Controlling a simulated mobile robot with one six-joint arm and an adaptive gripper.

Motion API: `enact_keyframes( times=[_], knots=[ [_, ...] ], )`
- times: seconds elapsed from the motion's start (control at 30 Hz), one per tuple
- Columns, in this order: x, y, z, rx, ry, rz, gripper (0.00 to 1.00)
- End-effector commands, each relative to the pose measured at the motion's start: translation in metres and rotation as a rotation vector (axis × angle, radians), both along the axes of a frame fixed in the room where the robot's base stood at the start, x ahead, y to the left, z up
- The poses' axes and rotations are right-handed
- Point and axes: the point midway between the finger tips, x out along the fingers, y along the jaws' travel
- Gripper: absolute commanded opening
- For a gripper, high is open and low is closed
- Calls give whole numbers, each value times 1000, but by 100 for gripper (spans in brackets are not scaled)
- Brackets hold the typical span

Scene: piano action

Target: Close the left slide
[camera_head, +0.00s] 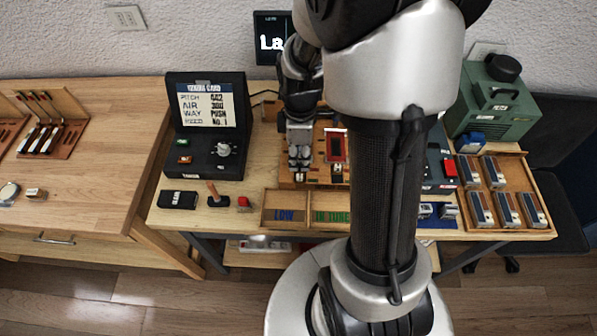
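My gripper (298,166) points down over the left part of a wooden fixture (315,183) in the middle of the bench. Its fingertips are small here, and I cannot tell whether they are open or shut. Small light metal parts show at the fixture's front edge just below the fingers. I cannot make out which of them is the left slide, or whether it is open. My arm hides the fixture's right side.
A black box with a card (208,105) stands left of the fixture. A two-part tray (308,197), marked LOW and IN TUNE, lies in front. A green case (491,110) and a tray of several blocks (536,190) are at right. A dark screen (272,32) stands behind.

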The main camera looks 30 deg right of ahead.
Motion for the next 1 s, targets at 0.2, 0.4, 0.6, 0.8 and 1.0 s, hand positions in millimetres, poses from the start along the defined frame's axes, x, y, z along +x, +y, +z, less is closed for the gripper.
enact_keyframes(
  times=[0.2, 0.4, 0.6, 0.8, 1.0],
  knots=[
    [-1, 0, -49, 1, 4, 0, 32],
    [0, 0, -74, 0, 0, -1, 32],
    [0, 0, -81, -1, -1, -1, 32],
    [0, 0, -81, -1, -1, -1, 32],
    [0, 0, -80, -1, -1, -1, 20]
  ],
)
